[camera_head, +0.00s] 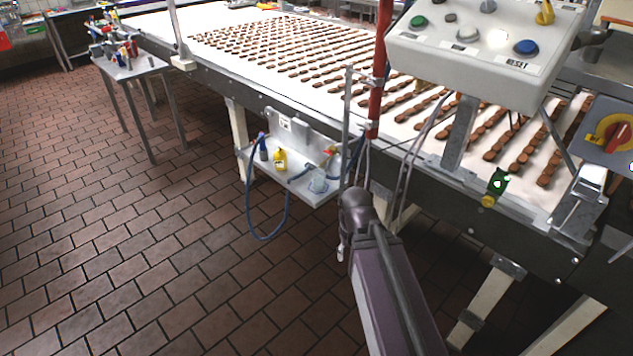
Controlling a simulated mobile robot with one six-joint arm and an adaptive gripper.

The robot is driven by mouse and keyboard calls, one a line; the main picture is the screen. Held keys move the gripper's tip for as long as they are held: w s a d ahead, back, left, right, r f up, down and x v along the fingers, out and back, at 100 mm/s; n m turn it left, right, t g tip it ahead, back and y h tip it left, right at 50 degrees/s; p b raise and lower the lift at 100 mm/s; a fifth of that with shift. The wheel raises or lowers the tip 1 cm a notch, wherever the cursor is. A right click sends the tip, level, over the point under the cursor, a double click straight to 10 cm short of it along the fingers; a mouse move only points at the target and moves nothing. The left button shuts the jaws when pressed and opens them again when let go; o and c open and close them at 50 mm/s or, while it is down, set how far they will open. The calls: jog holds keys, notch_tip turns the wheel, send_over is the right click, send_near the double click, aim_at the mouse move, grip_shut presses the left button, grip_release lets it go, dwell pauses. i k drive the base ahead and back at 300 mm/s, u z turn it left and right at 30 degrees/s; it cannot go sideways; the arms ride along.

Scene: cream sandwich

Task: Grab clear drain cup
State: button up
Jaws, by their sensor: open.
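The clear drain cup (318,185) stands on a small light metal shelf (300,187) fixed to the near side of the conveyor table. It is transparent and small, near the shelf's right end. A blue hose runs close to it. My arm reaches up from the bottom right, and its dark rounded joint is just right of the shelf. I cannot make out my gripper's jaws; they appear hidden beyond the arm.
A yellow bottle (280,160) and a dark blue bottle (263,148) stand left of the cup. A blue hose (250,215) loops below the shelf. A red post (380,70) and control box (480,50) rise to the right.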

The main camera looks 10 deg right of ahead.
aim_at(318, 175)
jog(key=z, duration=0.05)
jog(key=i, duration=1)
jog(key=u, duration=0.05)
